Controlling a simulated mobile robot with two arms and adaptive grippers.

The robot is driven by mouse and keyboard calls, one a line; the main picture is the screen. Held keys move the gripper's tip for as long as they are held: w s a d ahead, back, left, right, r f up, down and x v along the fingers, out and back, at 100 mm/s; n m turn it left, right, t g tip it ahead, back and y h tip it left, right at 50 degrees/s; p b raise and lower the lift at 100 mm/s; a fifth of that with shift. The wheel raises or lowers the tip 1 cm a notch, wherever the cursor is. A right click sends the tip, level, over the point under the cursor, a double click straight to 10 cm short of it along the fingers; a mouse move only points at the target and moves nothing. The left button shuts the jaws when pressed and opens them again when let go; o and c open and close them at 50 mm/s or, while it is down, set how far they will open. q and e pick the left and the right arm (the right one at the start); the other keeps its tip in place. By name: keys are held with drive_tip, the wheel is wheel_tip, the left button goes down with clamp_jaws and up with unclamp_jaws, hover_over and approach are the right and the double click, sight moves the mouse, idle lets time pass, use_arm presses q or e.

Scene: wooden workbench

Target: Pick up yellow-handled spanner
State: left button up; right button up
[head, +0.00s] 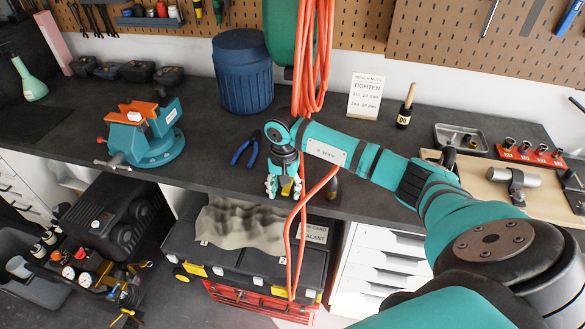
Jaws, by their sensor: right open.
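My right gripper (284,190) points down over the front edge of the dark workbench, its two fingers apart. A small yellow piece (287,186) shows between the fingers. It may be the handle of the yellow-handled spanner, but the gripper hides most of it and I cannot tell whether the fingers touch it. No other spanner with a yellow handle is clear on the bench. My left gripper is not in view.
Blue-handled pliers (245,151) lie just left of my right gripper. An orange hose (307,230) hangs beside it, over the bench edge. A blue barrel (243,72) stands behind, a teal vise (150,137) at left. A toolbox (188,252) stands below.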

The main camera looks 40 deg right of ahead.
clamp_jaws()
drive_tip(key=shift+r, duration=0.1)
idle(0.4)
